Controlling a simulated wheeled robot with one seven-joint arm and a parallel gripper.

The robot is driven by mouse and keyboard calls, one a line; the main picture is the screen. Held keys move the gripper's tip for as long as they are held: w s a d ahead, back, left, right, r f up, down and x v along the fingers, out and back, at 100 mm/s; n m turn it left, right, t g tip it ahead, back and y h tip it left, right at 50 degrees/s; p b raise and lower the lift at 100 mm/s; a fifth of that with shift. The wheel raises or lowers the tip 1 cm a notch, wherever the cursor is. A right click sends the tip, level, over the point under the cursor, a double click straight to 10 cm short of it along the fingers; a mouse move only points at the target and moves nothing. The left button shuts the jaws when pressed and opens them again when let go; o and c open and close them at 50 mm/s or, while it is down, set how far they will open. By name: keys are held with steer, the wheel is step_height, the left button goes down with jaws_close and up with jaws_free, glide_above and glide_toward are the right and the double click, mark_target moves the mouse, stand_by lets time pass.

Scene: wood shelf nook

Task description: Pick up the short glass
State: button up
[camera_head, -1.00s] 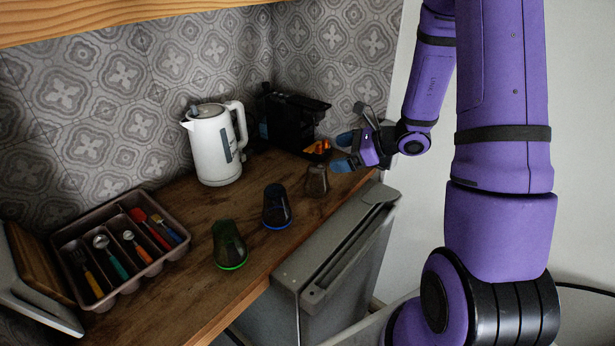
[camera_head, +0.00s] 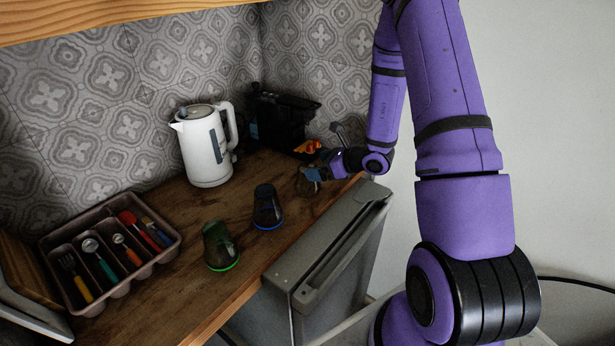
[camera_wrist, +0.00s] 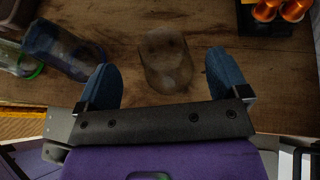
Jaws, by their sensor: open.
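A short clear, brownish glass (camera_head: 307,182) stands near the right end of the wooden counter. In the wrist view this glass (camera_wrist: 166,60) appears ahead of and between the two blue fingertips, with space on both sides. My gripper (camera_head: 319,173) is open and empty, low at the glass's right side. In the wrist view my gripper (camera_wrist: 162,76) has its fingers spread wide. The fingers partly cover the glass in the head view. Whether they touch it there cannot be told.
A blue-rimmed glass (camera_head: 267,208) and a green-rimmed glass (camera_head: 219,246) stand to the left. A black machine (camera_head: 280,120) with orange capsules (camera_head: 308,147) is behind. A white kettle (camera_head: 205,148) and a cutlery tray (camera_head: 160,252) are farther left. The counter's front edge is close.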

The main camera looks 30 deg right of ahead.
mark_target(309, 166)
steer(key=x, duration=0.4)
steer(key=shift+w+a+f, duration=0.1)
steer(key=shift+w+f, duration=0.15)
steer(key=shift+w, duration=0.1)
steer(key=c, duration=1.1)
steer(key=shift+r, duration=0.1)
